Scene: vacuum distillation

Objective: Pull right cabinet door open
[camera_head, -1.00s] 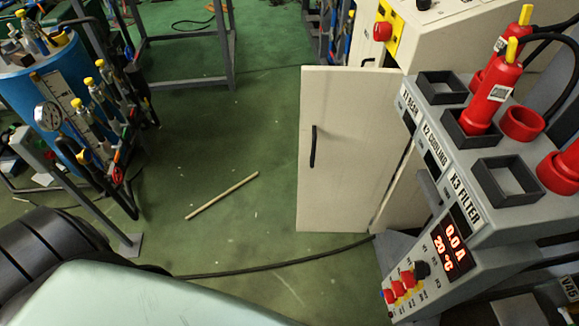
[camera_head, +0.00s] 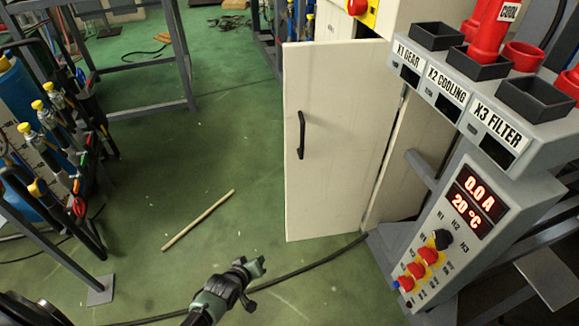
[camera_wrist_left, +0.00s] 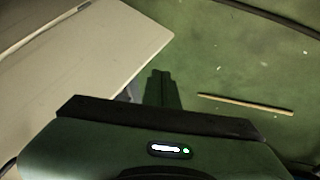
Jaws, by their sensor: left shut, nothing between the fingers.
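The white cabinet door (camera_head: 335,180) stands in the middle of the head view, with a black vertical bar handle (camera_head: 301,135) near its left edge. A dark gap runs along its right edge beside the cabinet side (camera_head: 405,165). The door looks swung out from the cabinet. My left gripper (camera_head: 258,268) is low in front of the door, below and left of the handle, apart from both. It is shut and empty. In the left wrist view its fingers (camera_wrist_left: 161,88) point over the green floor beside a pale panel (camera_wrist_left: 95,60). My right gripper is not in view.
A control box (camera_head: 470,200) with a red display and knobs stands close on the right. A hose rack (camera_head: 55,140) is on the left. A wooden stick (camera_head: 198,220) and a black cable (camera_head: 300,268) lie on the green floor, which is otherwise mostly clear left of the door.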

